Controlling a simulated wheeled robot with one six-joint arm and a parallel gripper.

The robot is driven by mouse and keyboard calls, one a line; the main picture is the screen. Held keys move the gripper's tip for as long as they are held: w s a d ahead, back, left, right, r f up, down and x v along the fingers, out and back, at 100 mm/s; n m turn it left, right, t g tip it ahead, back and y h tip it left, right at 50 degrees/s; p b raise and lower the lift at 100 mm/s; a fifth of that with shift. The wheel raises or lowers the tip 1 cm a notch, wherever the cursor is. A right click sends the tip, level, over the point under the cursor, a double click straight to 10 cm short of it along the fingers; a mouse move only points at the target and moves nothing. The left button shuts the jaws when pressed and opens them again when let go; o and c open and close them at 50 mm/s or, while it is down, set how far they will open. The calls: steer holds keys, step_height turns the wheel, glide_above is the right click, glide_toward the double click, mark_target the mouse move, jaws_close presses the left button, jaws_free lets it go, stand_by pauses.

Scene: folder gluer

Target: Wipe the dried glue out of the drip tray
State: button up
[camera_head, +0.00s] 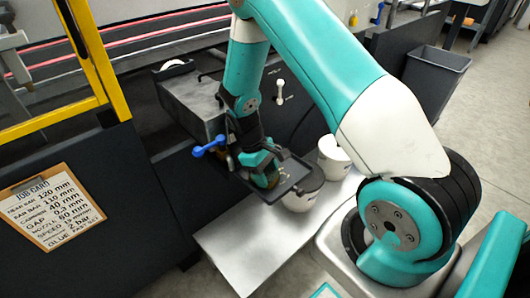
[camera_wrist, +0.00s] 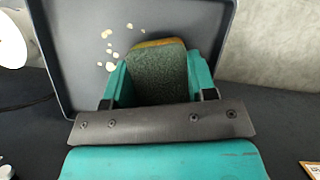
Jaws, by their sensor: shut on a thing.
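The drip tray (camera_wrist: 80,30) is a dark, shallow tray with a raised rim; in the head view its edge (camera_head: 298,180) shows beyond my gripper. Several cream flecks of dried glue (camera_wrist: 108,48) lie on its floor, left of the sponge in the wrist view. My gripper (camera_head: 262,170) is over the tray, shut on a sponge (camera_wrist: 155,75) with a dark green face and a yellow edge. The green fingers sit on both sides of the sponge. I cannot tell whether the sponge touches the tray floor. The sponge hides part of the tray.
A bare metal shelf (camera_head: 245,245) lies below the tray. A blue handle (camera_head: 208,147) and grey metal box (camera_head: 195,100) are left of my gripper. A job card (camera_head: 50,205) hangs at left.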

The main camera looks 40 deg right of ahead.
mark_target(267, 172)
steer(key=shift+r+p, duration=3.05)
steer(key=shift+r, duration=0.95)
steer(key=shift+d, duration=0.1)
